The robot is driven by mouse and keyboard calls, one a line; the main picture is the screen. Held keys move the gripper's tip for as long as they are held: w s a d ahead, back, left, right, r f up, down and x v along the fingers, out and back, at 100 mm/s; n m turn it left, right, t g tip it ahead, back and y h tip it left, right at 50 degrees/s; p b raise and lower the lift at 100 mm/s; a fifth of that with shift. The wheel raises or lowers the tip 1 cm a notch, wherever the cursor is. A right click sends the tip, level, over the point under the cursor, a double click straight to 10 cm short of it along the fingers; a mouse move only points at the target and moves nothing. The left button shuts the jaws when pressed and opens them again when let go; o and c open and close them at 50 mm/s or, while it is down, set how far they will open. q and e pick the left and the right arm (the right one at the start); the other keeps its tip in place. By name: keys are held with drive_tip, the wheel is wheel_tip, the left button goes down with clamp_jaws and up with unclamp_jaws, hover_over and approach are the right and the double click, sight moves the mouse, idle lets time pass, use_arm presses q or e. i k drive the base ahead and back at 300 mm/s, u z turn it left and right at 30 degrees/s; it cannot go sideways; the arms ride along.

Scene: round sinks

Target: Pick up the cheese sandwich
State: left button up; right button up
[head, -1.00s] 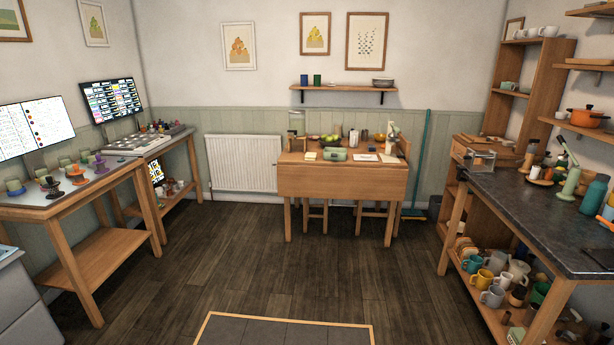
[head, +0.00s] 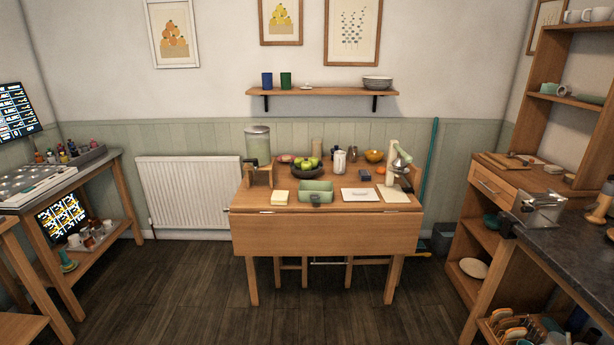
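I cannot pick out a cheese sandwich for certain. A small pale yellow square block (head: 280,198) lies near the front left edge of the wooden table (head: 325,240); it is too small to tell whether it is a sandwich or a notepad. It lies left of a green open box (head: 316,193). Neither of my grippers shows in the head view.
The table also bears a drink dispenser (head: 257,150), a fruit bowl (head: 307,169), a white sheet (head: 361,195) and a juicer (head: 397,165). A dark counter (head: 575,255) stands at right, a bench (head: 85,180) at left. The floor (head: 180,290) before the table is clear.

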sight(279, 197)
drive_tip(key=z, duration=0.3)
drive_tip(key=i, duration=1.95)
drive_tip(key=z, duration=0.25)
